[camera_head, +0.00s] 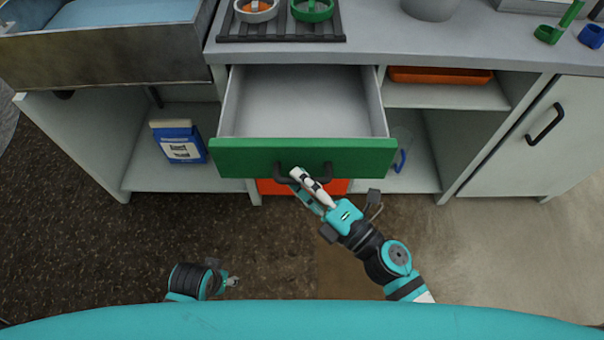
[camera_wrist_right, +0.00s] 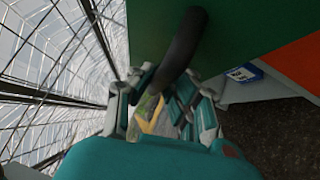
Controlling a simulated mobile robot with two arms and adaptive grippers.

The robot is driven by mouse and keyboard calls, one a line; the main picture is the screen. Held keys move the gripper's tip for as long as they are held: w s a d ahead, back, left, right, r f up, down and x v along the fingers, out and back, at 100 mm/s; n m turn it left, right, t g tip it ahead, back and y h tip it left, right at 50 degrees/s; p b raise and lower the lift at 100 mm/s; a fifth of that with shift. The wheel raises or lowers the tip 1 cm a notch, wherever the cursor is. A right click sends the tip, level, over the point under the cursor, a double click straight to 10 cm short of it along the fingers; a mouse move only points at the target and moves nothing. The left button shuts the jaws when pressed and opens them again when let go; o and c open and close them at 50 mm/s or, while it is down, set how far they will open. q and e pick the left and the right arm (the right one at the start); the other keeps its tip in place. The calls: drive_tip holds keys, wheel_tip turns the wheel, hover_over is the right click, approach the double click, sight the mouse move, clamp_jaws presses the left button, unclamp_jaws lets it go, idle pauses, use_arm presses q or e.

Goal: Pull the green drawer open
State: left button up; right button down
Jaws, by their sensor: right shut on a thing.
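The green drawer (camera_head: 240,157) stands pulled out from the cabinet, and its grey inside looks empty. Its dark curved handle (camera_head: 327,172) is on the front; it also shows in the right wrist view (camera_wrist_right: 183,48). My right gripper (camera_head: 302,182) is at the handle and shut on it. In the right wrist view the handle runs down between the fingers (camera_wrist_right: 160,108). The gripper hides part of the handle in the head view. My left arm shows low at the left, with its gripper (camera_head: 232,282) small and away from the drawer; its jaws are unclear.
An orange-red front (camera_head: 268,187) is below the drawer. A blue and white box (camera_head: 179,142) stands on the open left shelf. A cabinet door with a black handle (camera_head: 545,122) is at the right. An orange tray (camera_head: 440,75) lies right of the drawer. The floor in front is clear.

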drive_tip(key=shift+r, duration=0.15)
drive_tip(key=c, duration=1.6)
unclamp_jaws()
drive_tip(key=shift+o, duration=0.2)
drive_tip(key=shift+d, duration=0.1)
drive_tip(key=shift+s+d+f, duration=0.2)
drive_tip(key=shift+s, duration=0.1)
drive_tip(key=v, duration=1.1)
drive_tip(key=shift+d, duration=0.15)
